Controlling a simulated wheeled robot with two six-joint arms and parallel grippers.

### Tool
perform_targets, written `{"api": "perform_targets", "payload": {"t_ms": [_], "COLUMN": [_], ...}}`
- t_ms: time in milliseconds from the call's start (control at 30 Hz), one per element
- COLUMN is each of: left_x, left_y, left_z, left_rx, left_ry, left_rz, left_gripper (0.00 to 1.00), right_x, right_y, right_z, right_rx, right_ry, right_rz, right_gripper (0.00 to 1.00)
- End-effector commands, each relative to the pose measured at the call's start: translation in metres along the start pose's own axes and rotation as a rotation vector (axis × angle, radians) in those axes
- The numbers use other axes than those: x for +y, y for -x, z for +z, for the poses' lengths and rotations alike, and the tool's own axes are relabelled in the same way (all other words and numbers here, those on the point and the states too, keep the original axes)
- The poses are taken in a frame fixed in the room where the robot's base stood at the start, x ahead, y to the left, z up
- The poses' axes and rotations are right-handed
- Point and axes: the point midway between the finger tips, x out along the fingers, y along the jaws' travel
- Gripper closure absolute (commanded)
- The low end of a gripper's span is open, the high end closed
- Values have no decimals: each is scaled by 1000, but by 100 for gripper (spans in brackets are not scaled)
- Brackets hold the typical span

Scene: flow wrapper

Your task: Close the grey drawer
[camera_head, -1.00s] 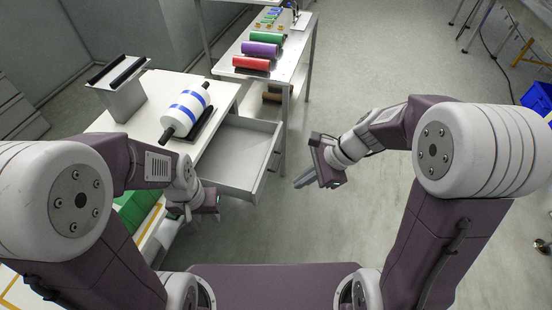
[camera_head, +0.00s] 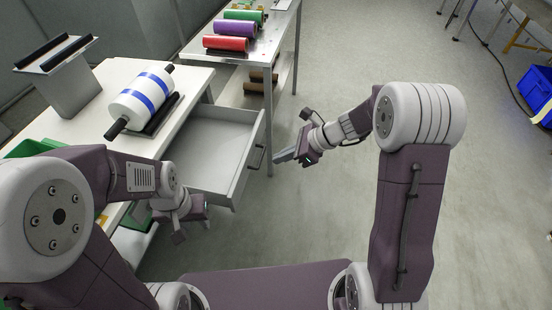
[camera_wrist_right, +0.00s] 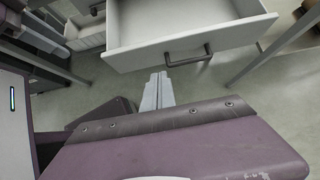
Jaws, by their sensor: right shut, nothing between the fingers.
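The grey drawer (camera_head: 222,152) stands pulled out from under the white worktop, and its inside looks empty. Its front panel has a dark bar handle (camera_head: 256,157). In the right wrist view the drawer front (camera_wrist_right: 160,55) fills the upper middle, with the handle (camera_wrist_right: 189,58) facing me. My right gripper (camera_head: 278,159) is shut and empty, just right of the handle and pointing at the drawer front. In the right wrist view the shut fingers (camera_wrist_right: 158,82) lie just below the front, with a small gap seeming to remain. My left gripper (camera_head: 180,230) hangs near the drawer's near side; its fingers are unclear.
A white roll with blue bands (camera_head: 143,100) lies on a dark stand on the worktop (camera_head: 95,130). Red (camera_head: 226,44), purple and green rolls lie on a shelf table.

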Motion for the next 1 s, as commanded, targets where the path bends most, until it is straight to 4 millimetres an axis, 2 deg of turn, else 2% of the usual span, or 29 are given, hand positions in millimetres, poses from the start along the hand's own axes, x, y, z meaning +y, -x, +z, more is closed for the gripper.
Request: {"api": "perform_targets", "payload": {"t_ms": [33, 300, 400, 600, 1000], "left_x": [0, -1, -1, -1, -1], "left_y": [-10, -31, -31, -33, -32], "left_z": [1, 3, 3, 4, 4], "left_rx": [0, -1, -1, 0, 0], "left_ry": [0, 0, 0, 0, 0], "left_rz": [0, 0, 0, 0, 0], "left_gripper": [64, 64, 64, 64, 64], "right_x": [1, 1, 1, 1, 0], "right_y": [-16, -74, -83, -95, -97], "right_z": [-4, -4, 12, 26, 29], "right_rx": [0, 1, 0, 0, 0], "right_ry": [2, 2, 5, 2, 1], "right_rz": [4, 4, 3, 1, 1], "right_gripper": [100, 100, 100, 100, 100]}}
